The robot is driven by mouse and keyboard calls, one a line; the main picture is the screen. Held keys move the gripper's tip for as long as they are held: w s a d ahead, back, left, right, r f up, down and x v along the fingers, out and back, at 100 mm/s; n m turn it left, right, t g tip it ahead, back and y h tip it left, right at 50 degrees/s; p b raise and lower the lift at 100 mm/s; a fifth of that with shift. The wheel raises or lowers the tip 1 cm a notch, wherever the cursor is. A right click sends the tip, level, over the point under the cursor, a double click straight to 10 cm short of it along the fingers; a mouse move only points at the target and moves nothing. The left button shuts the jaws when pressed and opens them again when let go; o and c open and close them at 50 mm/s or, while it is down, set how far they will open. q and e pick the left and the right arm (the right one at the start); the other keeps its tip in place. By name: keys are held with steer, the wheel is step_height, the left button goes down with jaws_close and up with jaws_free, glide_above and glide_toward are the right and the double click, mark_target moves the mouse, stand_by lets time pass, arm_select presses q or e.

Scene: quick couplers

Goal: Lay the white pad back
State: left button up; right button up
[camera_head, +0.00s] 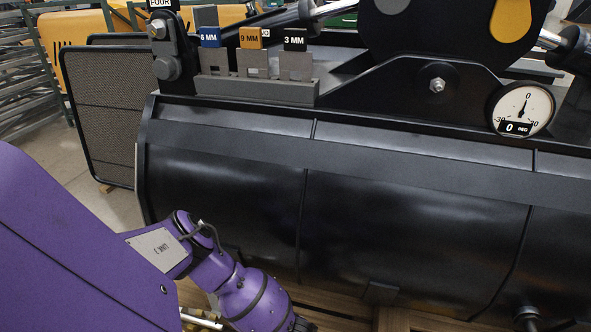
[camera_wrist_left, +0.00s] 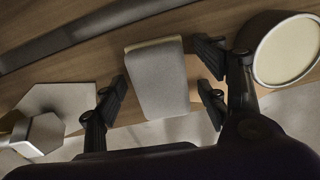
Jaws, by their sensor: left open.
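In the left wrist view, a pale grey-white block-like pad (camera_wrist_left: 158,82) with a cream far edge lies on a wooden surface. I take it to be the white pad. My left gripper (camera_wrist_left: 162,84) is open, with its dark fingers on either side of the pad and small gaps showing. It is not closed on it. In the head view my purple left arm reaches down at the lower left, and its fingertips are hidden below the picture edge. The pad cannot be made out there. My right gripper is not in view.
In the left wrist view, a round cream-faced piece (camera_wrist_left: 287,50) sits close right of the fingers, and a hexagonal metal piece (camera_wrist_left: 42,132) lies left. In the head view, a large black bucket (camera_head: 400,220) fills the middle, with a grey rack of labelled tags (camera_head: 258,90) and a dial gauge (camera_head: 521,108).

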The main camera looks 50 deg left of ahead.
arm_select(q)
step_height(320, 180, up, 8)
steer(key=p, duration=0.3)
steer(key=shift+s+d+p, duration=0.15)
steer(key=shift+p, duration=0.25)
